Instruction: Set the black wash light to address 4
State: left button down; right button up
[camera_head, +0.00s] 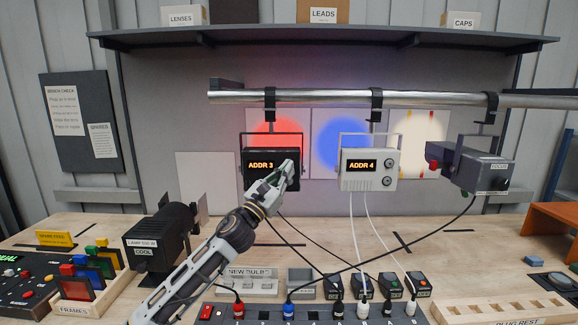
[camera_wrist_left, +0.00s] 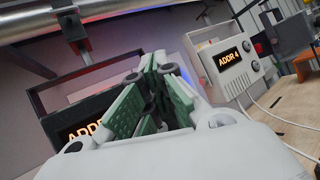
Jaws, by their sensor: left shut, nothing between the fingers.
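The black wash light (camera_head: 258,166) hangs from the pipe and its display reads ADDR 3. Its glow on the panel behind is red. It also shows in the left wrist view (camera_wrist_left: 92,110), partly hidden behind my gripper. My left gripper (camera_head: 288,170) is shut and empty at the right side of the black light's front, covering that part of its face. In the left wrist view the green-padded fingers (camera_wrist_left: 155,82) are together. I cannot tell whether they touch the light. The white wash light (camera_head: 368,170) beside it reads ADDR 4, with a blue glow behind. My right gripper is out of view.
A metal pipe (camera_head: 330,98) carries the lights, with a grey fixture (camera_head: 468,166) at right. Below, a power strip (camera_head: 262,314) with plugs and cables lies along the bench front. A black lamp (camera_head: 158,236) and a frames rack (camera_head: 88,300) stand at left.

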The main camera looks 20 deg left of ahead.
pick_arm(q)
jog(key=shift+w+a+b, duration=0.15)
jog(key=shift+w+a, duration=0.1)
jog(key=shift+w, duration=0.65)
jog(key=shift+w+a+b, duration=0.1)
jog(key=shift+w+a, duration=0.15)
jog(key=shift+w, duration=0.65)
jog(key=shift+w+a+b, duration=0.15)
jog(key=shift+w+a, duration=0.1)
jog(key=shift+w, duration=0.65)
jog(key=shift+w+a+b, duration=0.25)
jog(key=shift+w+b, duration=0.05)
jog(key=shift+w, duration=0.45)
dwell(0.7)
jog(key=shift+s, duration=0.15)
jog(key=shift+s+d, duration=0.25)
jog(key=shift+s, duration=0.35)
dwell(0.5)
jog(key=shift+s+d+p, duration=0.2)
jog(key=shift+s, duration=0.6)
jog(key=shift+s+d+p, duration=0.15)
jog(key=shift+s+d, duration=0.1)
jog(key=shift+s, duration=0.6)
jog(key=shift+s+d+p, duration=0.2)
jog(key=shift+s, duration=0.6)
